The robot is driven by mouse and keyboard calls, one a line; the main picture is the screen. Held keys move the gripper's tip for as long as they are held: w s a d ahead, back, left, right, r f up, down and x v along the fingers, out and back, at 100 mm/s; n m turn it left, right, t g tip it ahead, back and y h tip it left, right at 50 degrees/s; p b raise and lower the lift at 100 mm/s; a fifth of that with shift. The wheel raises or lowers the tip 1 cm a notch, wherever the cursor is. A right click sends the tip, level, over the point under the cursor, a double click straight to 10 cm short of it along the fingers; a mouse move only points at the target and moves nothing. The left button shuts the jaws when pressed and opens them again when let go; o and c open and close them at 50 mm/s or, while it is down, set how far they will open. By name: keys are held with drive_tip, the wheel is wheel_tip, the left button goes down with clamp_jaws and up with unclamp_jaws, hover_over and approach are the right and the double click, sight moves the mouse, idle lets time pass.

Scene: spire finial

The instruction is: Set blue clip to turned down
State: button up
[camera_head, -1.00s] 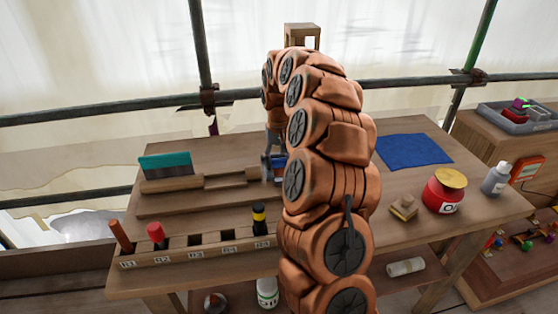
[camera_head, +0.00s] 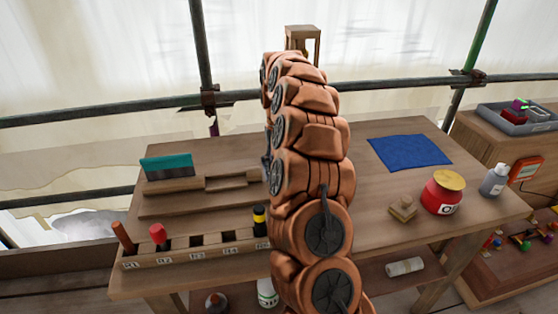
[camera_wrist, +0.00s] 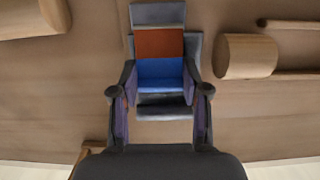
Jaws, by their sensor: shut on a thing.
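In the wrist view a blue clip (camera_wrist: 160,73) lies between the two fingers of my gripper (camera_wrist: 160,92). An orange-brown block (camera_wrist: 159,43) adjoins it at its far side, and grey parts frame both. My gripper is shut on the blue clip, with one finger on each side. Whether the clip is turned up or down I cannot tell. In the head view my copper-coloured arm hides the gripper and nearly all of the clip.
The wooden workbench (camera_head: 370,225) holds a labelled rack (camera_head: 190,253) with several handles, a teal-backed tool (camera_head: 166,166), a blue cloth (camera_head: 410,152), a red pot (camera_head: 443,192) and a small wooden block (camera_head: 403,208).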

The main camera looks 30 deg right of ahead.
drive_tip(key=shift+w+d+f+g+p, duration=0.1)
drive_tip(key=shift+w+f+g+p, duration=0.1)
drive_tip(key=shift+g+p, duration=0.25)
idle(0.3)
drive_tip(key=o, duration=1.2)
drive_tip(key=shift+c, duration=0.2)
drive_tip(key=shift+s+t+b, duration=0.15)
drive_tip(key=shift+t+b, duration=0.1)
drive_tip(key=shift+b, duration=0.2)
drive_tip(key=shift+s+r+t+h+b, duration=0.15)
drive_tip(key=shift+r+t+h+b, duration=0.2)
drive_tip(key=shift+t+b, duration=0.3)
drive_tip(key=shift+s+a+r+t, duration=0.1)
drive_tip(key=shift+a+r+t, duration=0.1)
drive_tip(key=shift+t, duration=0.15)
